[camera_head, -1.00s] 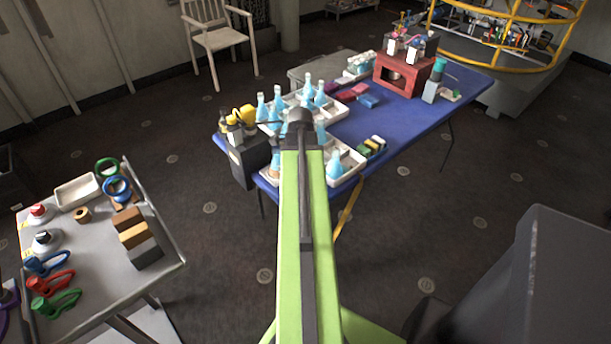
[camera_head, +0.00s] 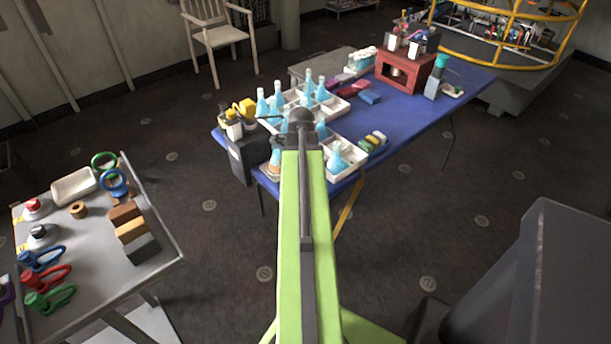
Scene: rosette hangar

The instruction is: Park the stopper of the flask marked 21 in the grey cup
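Several flasks with light blue contents stand in white divided trays on the blue table; one flask (camera_head: 336,158) is in the front right tray (camera_head: 352,162). Another flask (camera_head: 262,103) stands at the tray's back left. I cannot read any numbers on them, so the flask marked 21 cannot be told apart. No stopper is clear at this size. I cannot make out a grey cup. My green arm reaches forward over the table's near edge, with its dark end joint over the trays. My gripper is hidden behind the arm.
A grey side table (camera_head: 99,262) at left holds coloured clamps, blocks and a white dish (camera_head: 75,187). On the blue table (camera_head: 392,119) stand a red box-like stand (camera_head: 405,73), a dark caddy (camera_head: 249,155) and small coloured blocks. A dark grey bulk (camera_head: 530,280) fills the lower right.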

